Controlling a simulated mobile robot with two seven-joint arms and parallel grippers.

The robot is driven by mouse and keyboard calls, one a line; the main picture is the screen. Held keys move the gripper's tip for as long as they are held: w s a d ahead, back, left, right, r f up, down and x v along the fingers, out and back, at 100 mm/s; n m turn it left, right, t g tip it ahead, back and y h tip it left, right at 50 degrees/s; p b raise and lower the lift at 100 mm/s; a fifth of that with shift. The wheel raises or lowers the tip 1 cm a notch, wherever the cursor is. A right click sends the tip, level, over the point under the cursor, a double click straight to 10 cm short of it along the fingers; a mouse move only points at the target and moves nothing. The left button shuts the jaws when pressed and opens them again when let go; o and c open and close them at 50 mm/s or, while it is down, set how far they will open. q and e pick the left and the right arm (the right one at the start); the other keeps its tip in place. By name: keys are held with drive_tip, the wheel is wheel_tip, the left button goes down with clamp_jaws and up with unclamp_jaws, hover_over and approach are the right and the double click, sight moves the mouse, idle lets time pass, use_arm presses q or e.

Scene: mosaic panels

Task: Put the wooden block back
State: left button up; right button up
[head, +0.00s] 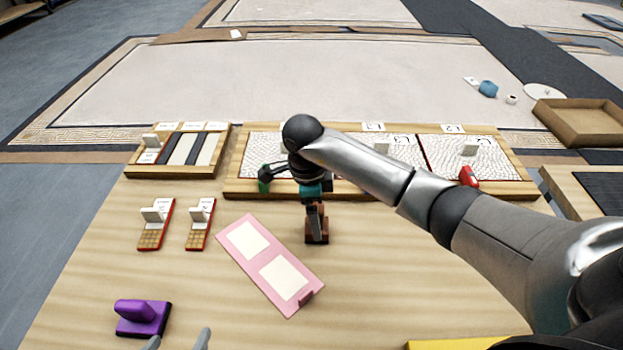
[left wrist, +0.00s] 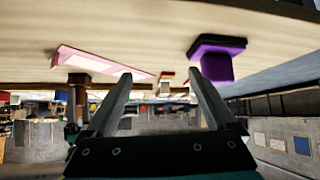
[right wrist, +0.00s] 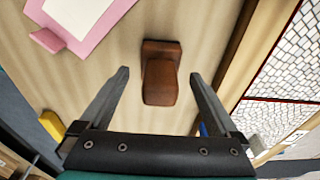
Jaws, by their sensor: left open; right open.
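The brown wooden block (head: 318,239) stands on the table right of the pink panel, partly hidden behind my right gripper (head: 315,212). In the right wrist view the wooden block (right wrist: 160,82) lies between and beyond the open fingertips, with a gap on each side. My right gripper is open and empty. My left gripper (head: 180,341) is open and empty at the front left edge, near the purple-handled block (head: 141,316). In the left wrist view the brown block (left wrist: 78,92) is at the left and the purple one (left wrist: 222,62) lies ahead.
A pink panel (head: 250,268) with two cream windows lies mid-table. Two small handled tiles (head: 153,237) (head: 198,238) stand at the left. A striped wooden tray (head: 130,172) and a long mosaic frame (head: 380,192) line the back. A red item (head: 467,176) sits by the frame.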

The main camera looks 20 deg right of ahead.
use_arm(q)
drive_tip(key=shift+s+a+r+g+y+p, duration=0.15)
drive_tip(key=shift+s+a+g+y+p, duration=0.25)
drive_tip(key=shift+a, duration=0.3)
use_arm(e)
drive_tip(key=shift+a+r, duration=0.1)
drive_tip(key=shift+r, duration=0.65)
drive_tip(key=r+p, duration=0.1)
drive_tip(key=r, duration=0.1)
drive_tip(key=r+p, duration=0.1)
drive_tip(key=r, duration=0.1)
drive_tip(key=shift+w+a, duration=0.15)
drive_tip(key=shift+a, duration=0.05)
wheel_tip(320, 180, up, 3)
drive_tip(key=shift+a+f+p, duration=0.1)
drive_tip(key=shift+a+p, duration=0.05)
drive_tip(key=shift+p, duration=0.45)
use_arm(q)
drive_tip(key=s+a+f+g+y, duration=0.1)
drive_tip(key=s+a+f+g, duration=0.2)
drive_tip(key=f+g, duration=0.1)
drive_tip(key=shift+s+a+f+n+y+p, duration=0.3)
drive_tip(key=shift+f+p, duration=0.05)
drive_tip(key=shift+f, duration=0.05)
use_arm(e)
drive_tip(key=shift+w+a+r, duration=0.1)
drive_tip(key=shift+r, duration=0.85)
